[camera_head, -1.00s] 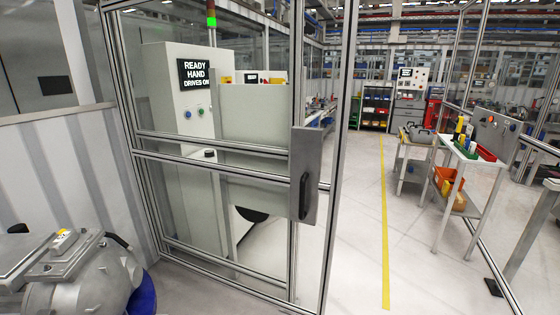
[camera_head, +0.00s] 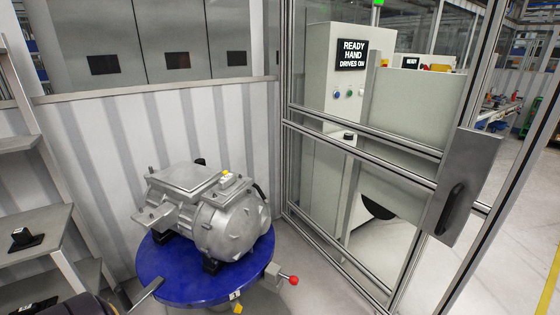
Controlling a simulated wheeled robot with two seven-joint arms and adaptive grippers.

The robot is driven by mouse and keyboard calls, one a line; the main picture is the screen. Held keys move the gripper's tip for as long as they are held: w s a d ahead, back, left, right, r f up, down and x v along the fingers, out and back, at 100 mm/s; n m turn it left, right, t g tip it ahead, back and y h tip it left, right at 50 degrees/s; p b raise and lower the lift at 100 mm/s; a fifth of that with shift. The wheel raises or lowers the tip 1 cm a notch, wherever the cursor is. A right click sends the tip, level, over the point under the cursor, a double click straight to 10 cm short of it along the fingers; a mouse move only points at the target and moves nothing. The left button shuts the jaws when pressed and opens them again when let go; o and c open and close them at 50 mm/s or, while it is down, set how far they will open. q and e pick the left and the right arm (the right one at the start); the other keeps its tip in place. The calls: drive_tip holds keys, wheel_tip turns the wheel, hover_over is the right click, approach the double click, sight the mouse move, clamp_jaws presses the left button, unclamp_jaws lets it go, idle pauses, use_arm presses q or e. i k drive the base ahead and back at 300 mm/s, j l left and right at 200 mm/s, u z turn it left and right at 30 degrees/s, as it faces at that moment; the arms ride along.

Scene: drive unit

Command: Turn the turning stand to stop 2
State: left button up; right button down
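The turning stand (camera_head: 190,286) has a blue round top at the lower left of the head view. A grey metal drive unit (camera_head: 232,228) sits on it, with a flat cover box and a small yellow-and-white part on top. A small white tag (camera_head: 235,295), which seems to read 1, is at the front rim, above a yellow pointer (camera_head: 238,308). A lever with a red knob (camera_head: 293,280) sticks out from a grey block at the right rim. A grey bar (camera_head: 147,295) reaches out from the left rim. Neither of my grippers can be made out.
A framed fence with a gate panel and dark handle (camera_head: 452,208) stands to the right. A cabinet behind it has a sign (camera_head: 351,54) reading READY HAND DRIVES ON. Grey shelves (camera_head: 35,232) stand at the left. A ribbed wall is behind the stand.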

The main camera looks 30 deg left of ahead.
sight(197, 252)
drive_tip(key=u, duration=1.8)
